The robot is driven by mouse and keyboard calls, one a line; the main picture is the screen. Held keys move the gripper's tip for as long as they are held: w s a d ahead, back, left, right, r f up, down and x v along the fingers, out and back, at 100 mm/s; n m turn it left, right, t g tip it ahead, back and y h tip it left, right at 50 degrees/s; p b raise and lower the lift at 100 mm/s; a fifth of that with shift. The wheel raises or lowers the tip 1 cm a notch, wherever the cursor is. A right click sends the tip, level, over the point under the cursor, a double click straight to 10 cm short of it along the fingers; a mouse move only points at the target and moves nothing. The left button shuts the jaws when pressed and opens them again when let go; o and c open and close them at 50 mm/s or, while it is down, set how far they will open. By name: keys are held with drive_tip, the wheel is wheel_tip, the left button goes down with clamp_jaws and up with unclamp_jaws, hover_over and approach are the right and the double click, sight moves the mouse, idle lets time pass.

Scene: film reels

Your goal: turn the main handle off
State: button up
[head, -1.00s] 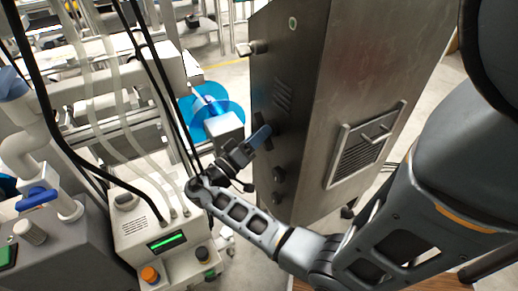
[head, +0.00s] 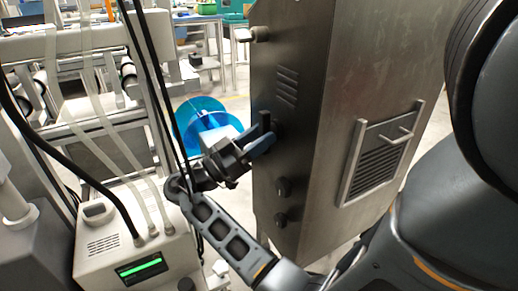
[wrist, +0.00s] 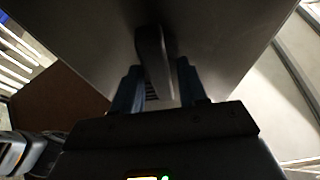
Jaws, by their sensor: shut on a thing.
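The main handle (wrist: 152,55) is a dark lever on the side of a tall metal cabinet (head: 330,70). In the wrist view it stands between my two blue fingertips. My gripper (wrist: 155,85) is shut on it. In the head view my gripper (head: 262,136) is at the cabinet's left face, above two dark knobs. There the fingers and wrist hide most of the handle, so its exact angle is hard to tell.
Two dark knobs (head: 283,188) sit below the handle. A grey latch (head: 252,34) sticks out near the cabinet's top. A white machine with hoses and a green display (head: 142,268) stands close on the left. A blue reel (head: 200,118) is behind my gripper.

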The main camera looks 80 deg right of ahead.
drive_tip(key=shift+m, duration=0.4)
drive_tip(key=o, duration=0.7)
drive_tip(key=w+a, duration=0.8)
drive_tip(key=w, duration=0.2)
drive_tip(key=shift+a+f, duration=0.25)
drive_tip(key=shift+f, duration=0.05)
